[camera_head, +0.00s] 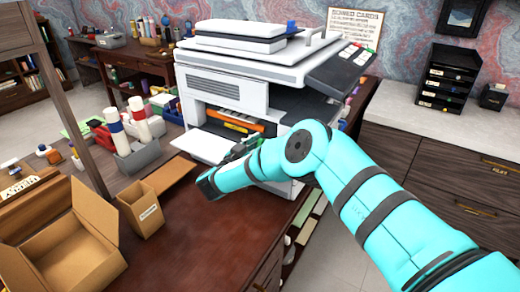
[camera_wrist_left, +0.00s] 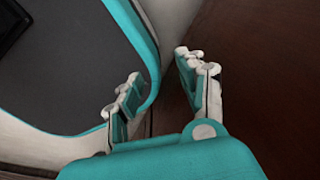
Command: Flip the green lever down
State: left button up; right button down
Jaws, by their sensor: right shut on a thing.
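The white printer (camera_head: 245,80) stands on the desk with its front open and an orange part (camera_head: 235,121) inside. A small green part (camera_head: 243,148), which looks like the green lever, shows at the printer's lower front, partly hidden by my right arm. My right gripper (camera_head: 208,184) is in front of the printer, at the end of the teal arm. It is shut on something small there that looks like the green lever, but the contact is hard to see. My left gripper (camera_wrist_left: 157,78) shows in the left wrist view, with its fingers apart and nothing between them.
An open cardboard box (camera_head: 75,250) and a smaller box (camera_head: 140,210) stand at the left. A grey caddy with bottles (camera_head: 135,155) is behind them. A white paper tray (camera_head: 203,146) sticks out of the printer. The brown desk (camera_head: 200,245) is clear in front.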

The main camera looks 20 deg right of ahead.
jog(key=c, duration=1.2)
grip_release()
jog(key=shift+a, duration=0.1)
jog(key=v, duration=1.2)
